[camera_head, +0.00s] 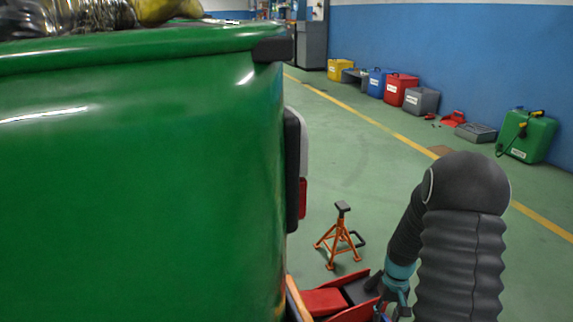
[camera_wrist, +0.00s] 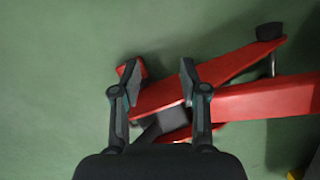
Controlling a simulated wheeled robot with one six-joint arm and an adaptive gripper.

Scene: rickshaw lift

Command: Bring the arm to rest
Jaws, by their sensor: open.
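My gripper (camera_wrist: 156,72) is open in the wrist view, with its two dark fingers apart and nothing held between them. Below it is a red floor jack (camera_wrist: 265,98), partly hidden behind the fingers. In the head view my arm reaches down at the lower right, and my gripper (camera_head: 392,308) is near the bottom edge, beside the red jack (camera_head: 325,301). The lower part of the gripper is cut off there. Whether the fingers touch the jack cannot be told.
A large green vehicle body (camera_head: 140,180) fills the left side. An orange jack stand (camera_head: 341,237) stands on the floor behind the jack. Coloured bins (camera_head: 402,88) and a green canister (camera_head: 527,136) line the blue wall. The floor between is mostly clear.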

